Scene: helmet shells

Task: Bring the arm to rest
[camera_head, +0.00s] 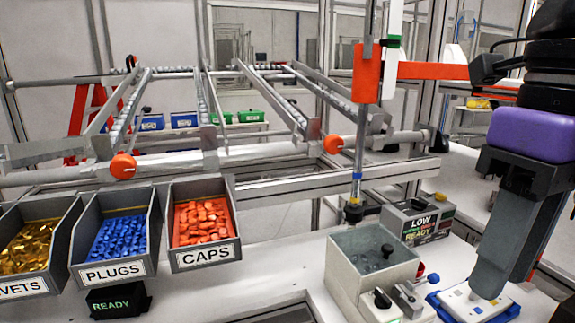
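My gripper (503,268) comes down at the right side of the view, below a purple ring and a black mount. Its long grey fingers point down and lean toward the lower left. They overlap each other in this view, so I cannot tell whether they are open or shut. The tips are just above or beside a white piece (476,303) in a blue tray (509,312). Whether the fingers touch the piece is not clear. No helmet shell is recognisable.
Bins of rivets (28,291), plugs (115,277) and caps (206,256) stand at left. A grey box (343,262) stands left of my gripper, with a labelled box (421,221) behind it. An upright post (357,160) and metal roller rails (215,105) stand behind. The bench between bins and box is clear.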

